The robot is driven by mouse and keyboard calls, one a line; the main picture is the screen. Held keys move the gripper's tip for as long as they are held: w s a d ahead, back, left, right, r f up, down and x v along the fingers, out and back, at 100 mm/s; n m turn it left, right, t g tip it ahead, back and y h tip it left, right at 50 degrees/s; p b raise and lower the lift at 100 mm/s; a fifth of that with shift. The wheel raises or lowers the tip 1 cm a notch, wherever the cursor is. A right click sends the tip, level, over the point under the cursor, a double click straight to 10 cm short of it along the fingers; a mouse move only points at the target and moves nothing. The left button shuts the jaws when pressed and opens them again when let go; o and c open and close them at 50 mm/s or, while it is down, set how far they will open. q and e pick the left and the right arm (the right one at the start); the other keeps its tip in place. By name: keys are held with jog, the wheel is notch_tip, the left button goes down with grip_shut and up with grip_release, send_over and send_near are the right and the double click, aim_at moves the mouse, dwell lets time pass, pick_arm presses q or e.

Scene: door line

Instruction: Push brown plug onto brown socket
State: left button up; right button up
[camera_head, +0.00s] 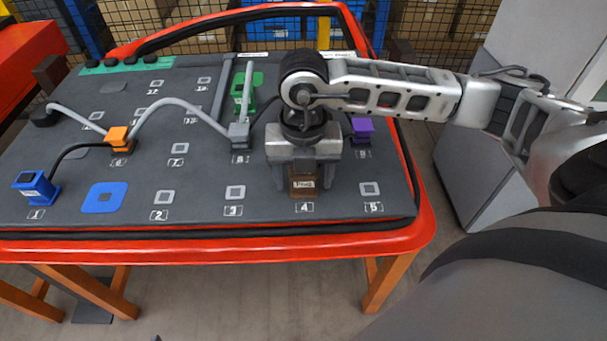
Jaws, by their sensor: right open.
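The brown plug (303,184) stands at the place marked 4 near the front of the dark board. My right gripper (304,178) points down over it, with a finger on each side of the plug. The jaws are open, and I cannot tell whether a finger touches the plug. The brown socket is hidden beneath the plug and gripper, so how far the plug sits on it cannot be seen. My left gripper is not in view.
A blue plug (36,187), an orange plug (119,138), a grey plug (239,133), a green plug (244,93) and a purple plug (362,130) stand on the board (200,208). Grey and black cables run between them. A grey cabinet (480,150) stands at right.

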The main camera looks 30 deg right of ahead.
jog(key=shift+f, duration=0.2)
jog(key=c, duration=1.4)
jog(key=shift+o, duration=0.2)
jog(key=shift+r, duration=0.4)
jog(key=o, duration=0.6)
grip_shut()
jog(key=shift+r+p, duration=2.6)
jog(key=shift+r, duration=0.9)
